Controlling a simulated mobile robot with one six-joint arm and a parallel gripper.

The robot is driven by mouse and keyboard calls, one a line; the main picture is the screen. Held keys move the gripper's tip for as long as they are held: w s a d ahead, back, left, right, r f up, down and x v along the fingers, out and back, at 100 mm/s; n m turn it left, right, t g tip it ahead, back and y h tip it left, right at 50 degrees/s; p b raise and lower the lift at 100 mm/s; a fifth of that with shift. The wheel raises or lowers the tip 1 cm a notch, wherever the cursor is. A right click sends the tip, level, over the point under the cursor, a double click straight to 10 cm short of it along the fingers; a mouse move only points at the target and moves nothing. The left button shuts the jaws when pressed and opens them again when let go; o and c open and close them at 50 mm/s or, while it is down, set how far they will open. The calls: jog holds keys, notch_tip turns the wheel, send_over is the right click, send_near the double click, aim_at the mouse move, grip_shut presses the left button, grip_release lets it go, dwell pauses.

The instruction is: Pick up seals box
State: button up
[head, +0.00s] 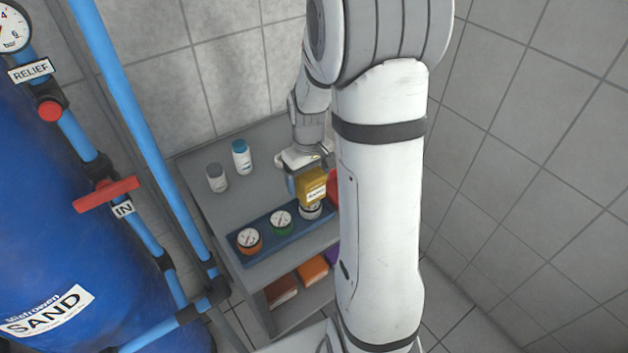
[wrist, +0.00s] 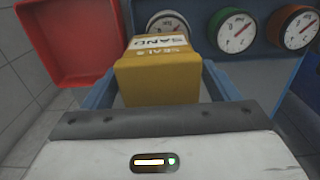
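The seals box (head: 311,187) is yellow with a white label. In the head view it shows at my gripper, in front of the white gauge. In the wrist view the seals box (wrist: 157,80) sits between the two blue fingers of my gripper (wrist: 160,82), its "SEALS" and "SAND" lettering facing up in the picture. The fingers lie close against both sides of the box, and my gripper appears shut on it. In the head view my gripper (head: 300,184) is over the shelf top, partly hidden by the box. The box's underside is hidden.
A blue gauge tray (head: 266,247) holds orange, green and white gauges. A red bin (wrist: 75,45) is beside it, mostly behind my arm in the head view. Two bottles (head: 241,157) stand at the back left of the grey shelf (head: 220,208). Blue pipes (head: 130,110) rise at left.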

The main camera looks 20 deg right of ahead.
jog(key=c, duration=1.2)
